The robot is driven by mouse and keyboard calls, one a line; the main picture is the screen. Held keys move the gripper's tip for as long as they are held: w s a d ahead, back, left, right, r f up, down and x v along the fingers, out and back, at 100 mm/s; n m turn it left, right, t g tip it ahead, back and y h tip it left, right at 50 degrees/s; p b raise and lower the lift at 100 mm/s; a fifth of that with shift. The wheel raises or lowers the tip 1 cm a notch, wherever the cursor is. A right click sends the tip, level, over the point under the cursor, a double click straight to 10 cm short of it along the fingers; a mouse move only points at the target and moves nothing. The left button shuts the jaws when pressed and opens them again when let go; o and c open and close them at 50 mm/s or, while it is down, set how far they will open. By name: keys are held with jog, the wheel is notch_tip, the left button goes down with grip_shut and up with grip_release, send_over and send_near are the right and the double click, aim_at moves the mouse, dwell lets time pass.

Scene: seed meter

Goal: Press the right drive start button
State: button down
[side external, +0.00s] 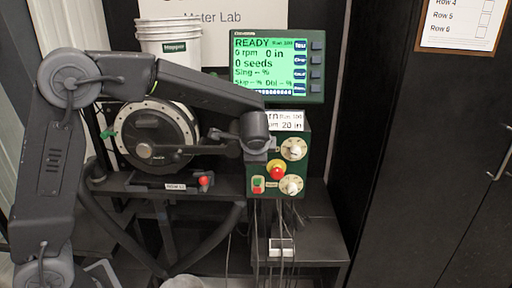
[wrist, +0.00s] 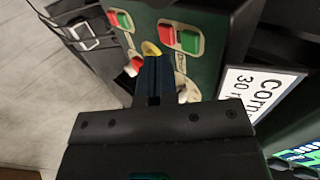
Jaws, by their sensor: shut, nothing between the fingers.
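The green control box (side external: 301,128) stands below the screen. In the wrist view its face (wrist: 207,75) carries two red-and-green button pairs: one nearer the label (wrist: 180,38) and one farther from it (wrist: 120,20). I cannot tell from the lettering which is the right drive. In the side view the lower-left pair (side external: 258,185) shows; the other is hidden behind my arm. My gripper (side external: 268,150) is at the box's upper left front. In the wrist view its shut fingers (wrist: 157,62) are empty and overlap the yellow collar; contact cannot be told.
A red knob on a yellow collar (side external: 277,170) sits between two white dials (side external: 293,149) (side external: 292,185). The screen (side external: 270,65) reads READY, 0 rpm. The round seed meter (side external: 150,125) is left of the box. Cables hang below it.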

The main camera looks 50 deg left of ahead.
jog(key=shift+w+a+r, duration=0.15)
jog(key=shift+w+a, duration=1)
jog(key=shift+w+a, duration=0.65)
jog(key=shift+a, duration=0.1)
jog(key=s+d+r, duration=0.7)
jog(key=s+d, duration=0.1)
jog(key=d, duration=0.1)
jog(key=shift+s, duration=0.25)
jog(key=shift+a, duration=0.1)
